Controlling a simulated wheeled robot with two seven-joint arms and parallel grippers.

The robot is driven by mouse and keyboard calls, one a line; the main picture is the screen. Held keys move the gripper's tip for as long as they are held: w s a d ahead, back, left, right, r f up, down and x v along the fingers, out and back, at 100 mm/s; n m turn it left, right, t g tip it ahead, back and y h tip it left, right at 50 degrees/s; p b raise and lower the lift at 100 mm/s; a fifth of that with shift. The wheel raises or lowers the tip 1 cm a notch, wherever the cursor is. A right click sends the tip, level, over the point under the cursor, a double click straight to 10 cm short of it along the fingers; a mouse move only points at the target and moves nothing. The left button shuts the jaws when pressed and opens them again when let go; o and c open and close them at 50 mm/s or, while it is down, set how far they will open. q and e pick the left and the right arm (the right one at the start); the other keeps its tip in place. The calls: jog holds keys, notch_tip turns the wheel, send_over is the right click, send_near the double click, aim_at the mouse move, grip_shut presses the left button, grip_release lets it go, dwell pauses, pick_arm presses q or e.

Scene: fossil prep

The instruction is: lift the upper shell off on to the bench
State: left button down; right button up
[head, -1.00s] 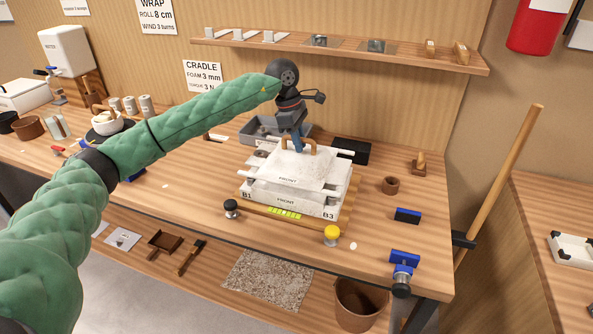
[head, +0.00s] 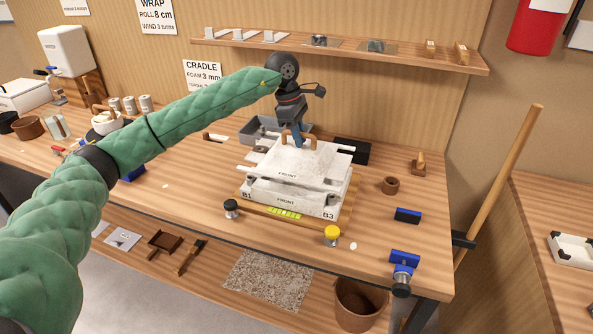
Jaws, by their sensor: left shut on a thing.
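The upper shell (head: 292,166) is a white slab marked FRONT with a brown handle (head: 311,141) on top. My left gripper (head: 297,138) is shut on that handle and holds the shell from above. The white lower shell (head: 280,199), also marked FRONT with B1 and B3 at its corners, sits on a wooden board (head: 246,201) on the bench (head: 190,205). The upper shell looks raised over the lower shell; the exact gap is hard to tell. My right gripper is out of view.
A black clamp knob (head: 231,206) and a yellow knob (head: 332,233) stand in front of the board. A small brown pot (head: 390,185) stands to the right.

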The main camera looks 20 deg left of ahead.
pick_arm(q)
jog(key=shift+r, duration=0.15)
jog(key=shift+d+p+v, duration=0.1)
jog(key=shift+d+v, duration=0.1)
jog(key=shift+v, duration=0.6)
jog(key=shift+d+p+v, duration=0.1)
jog(key=shift+d+v, duration=0.1)
jog(key=shift+v, duration=0.6)
jog(key=shift+d+p+v, duration=0.1)
jog(key=shift+d+v, duration=0.1)
jog(key=shift+v, duration=0.6)
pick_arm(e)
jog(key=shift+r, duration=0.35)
